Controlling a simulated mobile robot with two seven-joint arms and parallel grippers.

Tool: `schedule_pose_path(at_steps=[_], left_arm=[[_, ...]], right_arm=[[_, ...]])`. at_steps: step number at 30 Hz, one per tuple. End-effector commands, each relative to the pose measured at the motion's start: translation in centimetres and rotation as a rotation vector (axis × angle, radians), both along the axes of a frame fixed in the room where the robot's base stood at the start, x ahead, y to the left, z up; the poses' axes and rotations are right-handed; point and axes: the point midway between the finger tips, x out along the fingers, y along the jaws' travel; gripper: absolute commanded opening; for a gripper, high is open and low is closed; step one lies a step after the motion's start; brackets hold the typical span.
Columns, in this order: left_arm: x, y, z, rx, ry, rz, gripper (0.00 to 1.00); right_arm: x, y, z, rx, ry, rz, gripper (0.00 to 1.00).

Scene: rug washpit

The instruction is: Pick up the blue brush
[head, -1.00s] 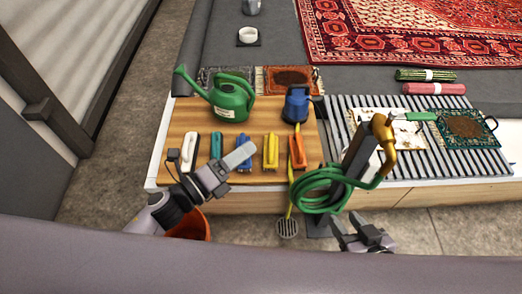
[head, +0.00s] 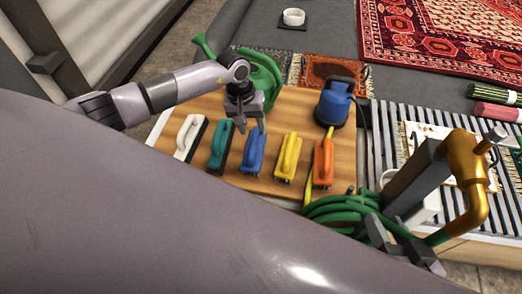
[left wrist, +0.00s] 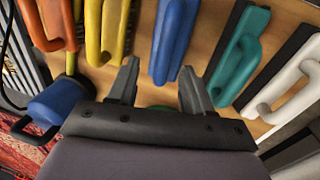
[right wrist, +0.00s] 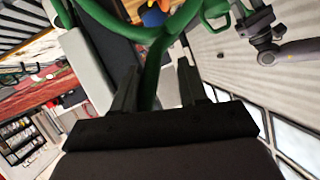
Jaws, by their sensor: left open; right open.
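The blue brush (head: 254,151) lies on the wooden board between the teal brush (head: 221,146) and the yellow brush (head: 288,157). My left gripper (head: 252,126) is open above the far end of the blue brush, pointing down. In the left wrist view the blue brush (left wrist: 172,38) shows beyond and between the open fingers (left wrist: 158,88), with nothing held. My right gripper (head: 390,232) is open and empty beside the green hose (head: 335,214). In the right wrist view the hose (right wrist: 152,70) passes in front of and between its fingers (right wrist: 155,90).
A white brush (head: 189,137) and an orange brush (head: 322,163) lie on the same wooden board (head: 170,163). A green watering can (head: 262,72) stands just behind my left gripper. A blue pump (head: 334,102) stands at the back right. A brass tap (head: 467,170) rises at the right.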

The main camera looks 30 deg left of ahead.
Motion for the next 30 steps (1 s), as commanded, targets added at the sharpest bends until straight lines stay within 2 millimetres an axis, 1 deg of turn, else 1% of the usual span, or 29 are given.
schedule_pose_path(at_steps=[1, 7, 12, 14, 16, 22, 23, 24, 26, 27, 30], left_arm=[[-0.1, -0.2, -0.8, -0.002, 0.003, 0.0, 0.5], [-0.2, -0.3, -2.6, -0.006, 0.003, 0.001, 0.5], [-0.3, -0.5, -5.4, -0.007, 0.003, 0.003, 0.5], [-0.2, -0.6, -6.1, -0.007, 0.002, 0.003, 0.5], [-0.2, -0.7, -6.4, -0.007, 0.001, 0.005, 0.5], [-0.1, -0.7, -6.3, -0.006, 0.0, 0.004, 0.5], [-0.1, -0.7, -6.3, -0.006, 0.0, 0.004, 0.4], [-0.1, -0.7, -6.3, -0.006, 0.0, 0.004, 0.27], [-0.1, -0.7, -6.3, -0.006, 0.0, 0.004, 0.08], [-0.1, -0.7, -6.3, -0.006, 0.0, 0.004, 0.0], [-0.1, -0.7, -6.3, -0.007, -0.001, 0.004, 0.0]], right_arm=[[0.1, 0.2, -0.2, 0.01, -0.001, 0.003, 0.43], [0.2, 0.6, -0.3, 0.041, 0.001, 0.012, 0.43], [0.4, 1.4, -0.6, 0.089, 0.003, 0.028, 0.43], [0.4, 1.7, -0.6, 0.104, 0.003, 0.034, 0.43], [0.5, 1.8, -0.4, 0.116, 0.003, 0.038, 0.43], [0.5, 1.9, -0.2, 0.118, 0.002, 0.039, 0.43], [0.5, 1.9, -0.2, 0.118, 0.002, 0.039, 0.43], [0.5, 1.9, -0.2, 0.117, 0.002, 0.039, 0.43], [0.5, 1.9, -0.2, 0.117, 0.002, 0.039, 0.43], [0.5, 1.9, -0.2, 0.117, 0.002, 0.039, 0.43], [0.5, 1.9, -0.2, 0.117, 0.002, 0.038, 0.43]])
